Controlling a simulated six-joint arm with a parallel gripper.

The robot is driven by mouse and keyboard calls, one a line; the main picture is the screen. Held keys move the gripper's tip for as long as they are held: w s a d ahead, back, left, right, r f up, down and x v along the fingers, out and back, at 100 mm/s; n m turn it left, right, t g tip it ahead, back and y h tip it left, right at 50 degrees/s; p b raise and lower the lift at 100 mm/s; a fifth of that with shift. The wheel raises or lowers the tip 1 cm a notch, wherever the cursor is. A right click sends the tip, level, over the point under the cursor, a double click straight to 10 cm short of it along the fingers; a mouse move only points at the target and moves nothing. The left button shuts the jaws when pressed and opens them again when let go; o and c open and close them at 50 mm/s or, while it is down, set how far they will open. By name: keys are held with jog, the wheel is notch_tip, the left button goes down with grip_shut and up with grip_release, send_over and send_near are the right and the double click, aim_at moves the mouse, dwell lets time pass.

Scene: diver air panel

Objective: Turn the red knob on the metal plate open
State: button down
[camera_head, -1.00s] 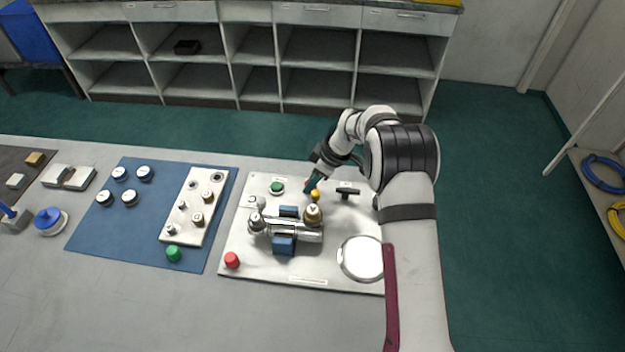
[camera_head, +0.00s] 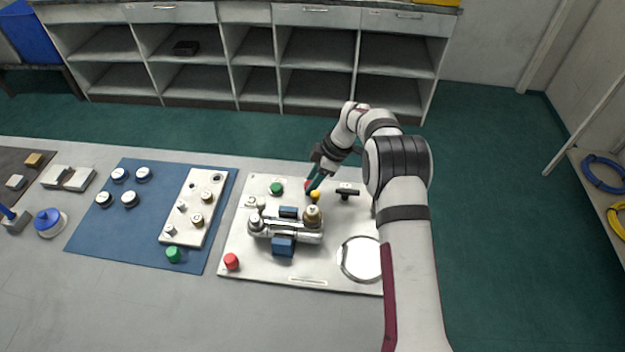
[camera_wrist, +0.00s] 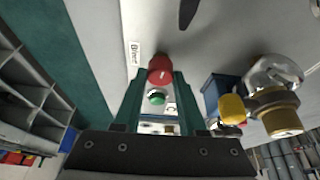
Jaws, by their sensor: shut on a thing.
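The white metal plate (camera_head: 262,272) lies on the bench. A red knob (camera_head: 307,185) is at its far edge, partly hidden by my gripper (camera_head: 312,186). In the wrist view the red knob (camera_wrist: 160,68) sits between the tips of my gripper's two green fingers (camera_wrist: 159,84), which are shut on it. A white mark shows on its face. A second red knob (camera_head: 231,261) stands at the plate's near left corner, clear of my gripper.
A green knob (camera_head: 276,188), a yellow knob (camera_head: 315,195), a black lever (camera_head: 347,191) and a brass-and-steel valve assembly (camera_head: 285,229) crowd the plate around my gripper. A round white gauge (camera_head: 361,259) is near the arm. A blue mat (camera_head: 120,233) lies to the left.

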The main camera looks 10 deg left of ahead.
jog(key=shift+c, duration=2.3)
grip_release()
jog(key=shift+r, duration=0.1)
jog(key=v, duration=1.5)
jog(key=shift+r, duration=0.3)
jog(key=shift+d, duration=0.1)
